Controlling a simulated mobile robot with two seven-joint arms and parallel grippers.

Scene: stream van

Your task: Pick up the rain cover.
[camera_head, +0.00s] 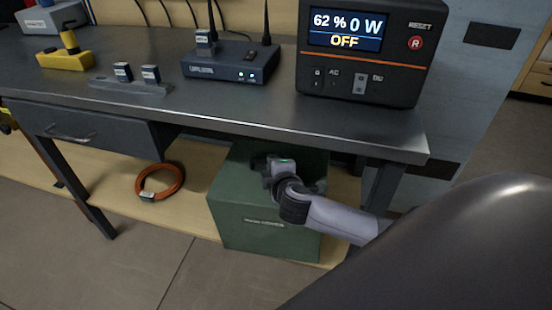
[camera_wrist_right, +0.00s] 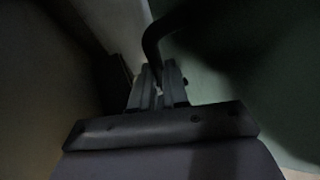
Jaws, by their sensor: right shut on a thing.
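My right gripper (camera_head: 275,165) is at the top of a green box (camera_head: 255,220) under the workbench. In the right wrist view, the fingers (camera_wrist_right: 158,88) are close together on a dark curved bar, which looks like a handle (camera_wrist_right: 152,45). A green surface (camera_wrist_right: 215,75) fills the right of that view, and the picture is dark. The box front has a small pale label (camera_head: 264,222), too small to read with certainty. I cannot make out a rain cover; the box's inside is hidden. My left gripper is not in view.
The metal workbench (camera_head: 210,105) overhangs the box, with its legs and a drawer (camera_head: 85,128) beside it. A coiled orange cable (camera_head: 160,182) lies on the lower shelf to the left. A power station (camera_head: 362,60) and a router (camera_head: 230,65) stand on top. The floor in front is clear.

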